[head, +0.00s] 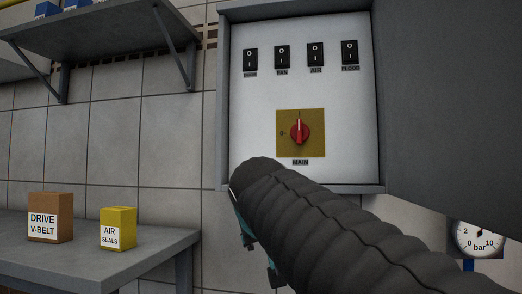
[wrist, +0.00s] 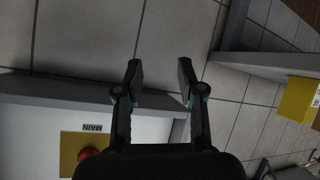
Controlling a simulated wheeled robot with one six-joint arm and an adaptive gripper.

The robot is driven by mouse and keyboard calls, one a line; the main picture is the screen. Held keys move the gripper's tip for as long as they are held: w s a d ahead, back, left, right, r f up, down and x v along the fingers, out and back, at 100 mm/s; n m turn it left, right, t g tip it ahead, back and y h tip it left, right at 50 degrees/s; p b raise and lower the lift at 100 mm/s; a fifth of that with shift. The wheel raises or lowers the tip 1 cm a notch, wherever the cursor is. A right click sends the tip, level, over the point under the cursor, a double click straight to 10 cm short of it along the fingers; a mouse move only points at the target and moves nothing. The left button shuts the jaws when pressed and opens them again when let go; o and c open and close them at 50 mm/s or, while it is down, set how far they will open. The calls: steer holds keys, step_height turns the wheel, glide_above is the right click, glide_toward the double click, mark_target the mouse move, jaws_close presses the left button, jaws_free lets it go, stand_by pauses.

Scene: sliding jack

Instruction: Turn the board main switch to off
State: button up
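The main switch (head: 299,130) is a red rotary knob on a yellow square plate, with a "MAIN" label under it. Its pointer stands upright in the head view. The knob also shows at the lower left of the wrist view (wrist: 87,154), partly cut off by my gripper's body. The board (head: 260,100) is a white panel in an open grey box. My gripper (wrist: 158,72) is open and empty, its fingers apart. It lies below the board's lower edge and clear of the knob. In the head view my dark sleeved arm hides most of it.
Several black rocker switches (head: 315,54) sit above the main switch. The grey box door (head: 450,100) stands open at right. A gauge (head: 477,238) is below it. A bench (head: 130,262) at left holds a brown box (head: 50,217) and a yellow box (head: 118,229); a shelf (head: 110,38) hangs above.

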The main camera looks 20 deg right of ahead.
steer(key=d+r+m+t+h, duration=0.1)
steer(key=d+r+h, duration=0.1)
steer(key=r, duration=0.6)
steer(key=d+r+m+t+h, duration=0.2)
steer(key=r, duration=0.6)
steer(key=m+h, duration=0.2)
steer(key=m, duration=0.1)
glide_toward(299, 125)
steer(key=shift+t, duration=0.4)
steer(key=p+x, duration=0.1)
steer(key=x, duration=0.3)
steer(key=p+x, duration=0.1)
steer(key=x, duration=0.4)
steer(key=shift+d+f, duration=0.15)
steer(key=shift+f, duration=0.05)
jaws_close()
